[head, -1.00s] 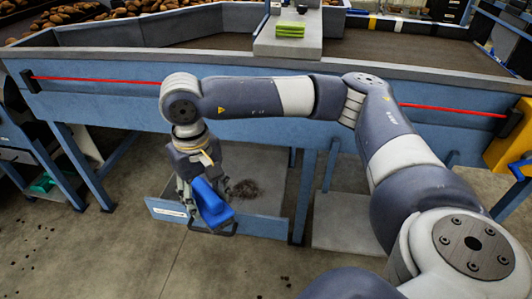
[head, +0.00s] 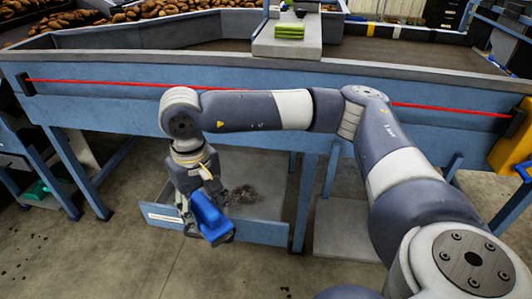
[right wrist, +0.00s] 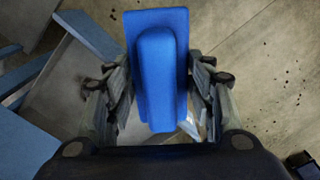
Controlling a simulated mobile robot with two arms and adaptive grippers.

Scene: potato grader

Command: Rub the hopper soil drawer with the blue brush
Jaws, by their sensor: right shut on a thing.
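My right gripper (head: 196,208) is shut on the blue brush (head: 211,216), which hangs tilted below it. In the right wrist view the brush (right wrist: 160,70) lies between the two fingers of the gripper (right wrist: 158,95), its blue back toward the camera. The hopper soil drawer (head: 262,231) is the low tray under the blue hopper, with a blue front and a white label. A dark patch of soil (head: 242,195) lies on its grey floor. The brush is over the drawer's front edge, left of the soil; contact cannot be told. My left gripper is out of view.
The blue hopper side (head: 260,130) with a red cord runs across above the drawer. Blue legs (head: 304,195) stand right of the drawer, beside another grey slab (head: 345,228). Open concrete floor lies in front. Green cloths (head: 289,31) rest on a ledge above.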

